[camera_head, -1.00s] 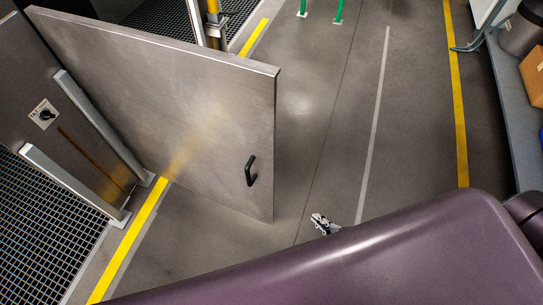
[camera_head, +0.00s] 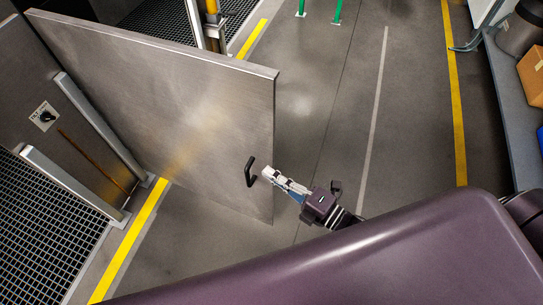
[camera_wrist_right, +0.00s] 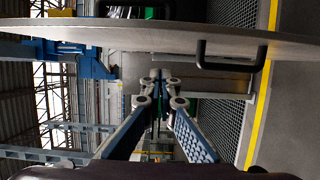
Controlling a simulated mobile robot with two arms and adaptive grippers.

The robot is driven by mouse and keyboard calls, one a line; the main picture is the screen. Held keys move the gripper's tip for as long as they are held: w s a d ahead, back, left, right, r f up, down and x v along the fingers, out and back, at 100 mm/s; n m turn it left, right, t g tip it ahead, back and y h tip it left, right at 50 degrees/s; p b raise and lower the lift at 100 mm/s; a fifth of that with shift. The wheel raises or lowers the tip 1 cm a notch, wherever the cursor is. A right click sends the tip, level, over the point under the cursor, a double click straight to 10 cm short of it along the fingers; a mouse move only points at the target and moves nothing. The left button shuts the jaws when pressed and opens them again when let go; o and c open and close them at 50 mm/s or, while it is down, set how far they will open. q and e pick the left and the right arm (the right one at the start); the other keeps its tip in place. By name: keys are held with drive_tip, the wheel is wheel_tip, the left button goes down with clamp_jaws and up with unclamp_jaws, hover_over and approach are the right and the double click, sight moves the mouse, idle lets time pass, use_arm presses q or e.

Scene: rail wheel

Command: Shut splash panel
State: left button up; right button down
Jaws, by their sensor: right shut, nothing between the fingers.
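The splash panel (camera_head: 170,110) is a large flat metal door that stands open, swung out over the walkway in the head view. Its black handle (camera_head: 250,172) is near the free edge. My right gripper (camera_head: 267,174) is shut and empty, with its tips just right of the handle; I cannot tell whether they touch the panel. In the right wrist view the panel (camera_wrist_right: 150,34) runs across the top, with the handle (camera_wrist_right: 231,56) at upper right. The closed fingertips (camera_wrist_right: 160,77) point ahead, below and left of the handle. My left gripper is not in view.
Metal posts (camera_head: 100,125) and a grated floor (camera_head: 45,235) lie left of the panel. A yellow floor line (camera_head: 130,240) runs beneath it. The walkway (camera_head: 340,120) to the right is clear. A bench with a cardboard box (camera_head: 533,72) stands at far right.

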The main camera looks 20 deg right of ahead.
sight(272, 159)
drive_tip(key=w, duration=0.2)
drive_tip(key=w+d, duration=0.1)
drive_tip(key=w, duration=0.2)
drive_tip(key=shift+d+p, duration=0.15)
drive_tip(key=shift+p, duration=0.2)
